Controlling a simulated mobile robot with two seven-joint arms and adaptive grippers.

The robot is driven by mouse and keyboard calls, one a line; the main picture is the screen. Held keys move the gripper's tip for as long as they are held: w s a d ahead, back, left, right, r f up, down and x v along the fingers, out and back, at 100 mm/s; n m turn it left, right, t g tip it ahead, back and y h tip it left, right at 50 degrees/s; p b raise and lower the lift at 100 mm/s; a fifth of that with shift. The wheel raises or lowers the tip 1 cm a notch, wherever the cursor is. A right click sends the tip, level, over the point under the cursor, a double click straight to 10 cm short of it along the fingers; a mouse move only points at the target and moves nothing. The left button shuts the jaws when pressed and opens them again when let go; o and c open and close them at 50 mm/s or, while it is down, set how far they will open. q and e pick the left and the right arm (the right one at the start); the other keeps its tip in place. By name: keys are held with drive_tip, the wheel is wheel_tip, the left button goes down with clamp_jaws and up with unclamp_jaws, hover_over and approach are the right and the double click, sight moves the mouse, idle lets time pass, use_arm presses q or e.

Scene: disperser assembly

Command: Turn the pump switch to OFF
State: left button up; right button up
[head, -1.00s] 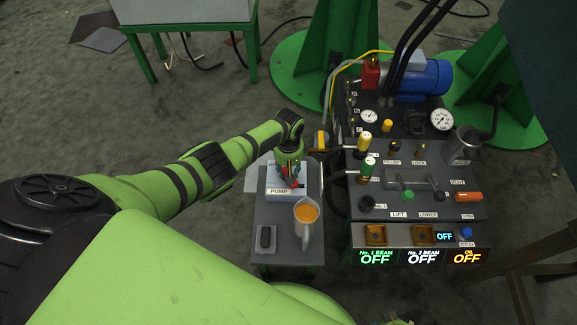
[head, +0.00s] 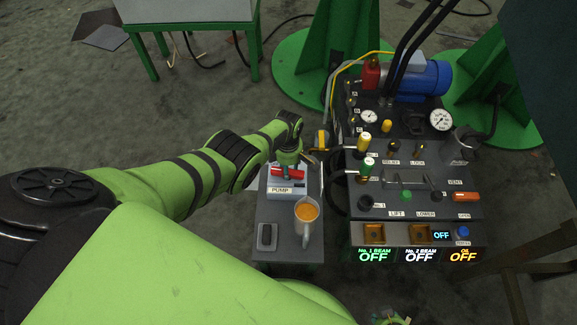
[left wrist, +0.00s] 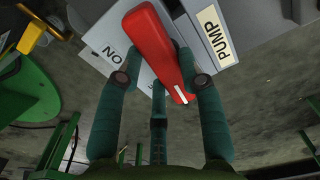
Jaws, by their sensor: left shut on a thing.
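The pump switch is a red handle (head: 288,174) on a grey box with a PUMP label (head: 280,190), on the small side table. In the left wrist view the red handle (left wrist: 152,38) lies slanted, with a white line at its end nearest me. The letters NO show beside it; no OFF mark is readable. My left gripper (head: 289,158) is over the box from behind. In the left wrist view its fingers (left wrist: 163,80) are around the line end of the handle, shut on it. A small green part at the head view's bottom edge may be my right gripper (head: 392,319); its fingers are unclear.
A jug of orange liquid (head: 306,213) stands just in front of the pump box, on the table (head: 284,236) with a dark device (head: 266,237). The control console (head: 415,205), with levers, gauges and OFF displays, stands close on the right.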

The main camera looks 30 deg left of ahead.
use_arm(q)
drive_tip(key=shift+s+f+n, duration=0.1)
drive_tip(key=shift+s+n, duration=0.1)
drive_tip(key=shift+n, duration=0.4)
drive_tip(key=shift+a+n, duration=0.1)
drive_tip(key=shift+n, duration=0.2)
drive_tip(key=o, duration=1.2)
drive_tip(key=shift+c, duration=0.2)
drive_tip(key=shift+w, duration=0.15)
drive_tip(key=shift+w+r, duration=0.1)
drive_tip(key=shift+r, duration=0.45)
wheel_tip(320, 180, up, 2)
wheel_tip(320, 180, up, 9)
drive_tip(key=shift+s, duration=0.2)
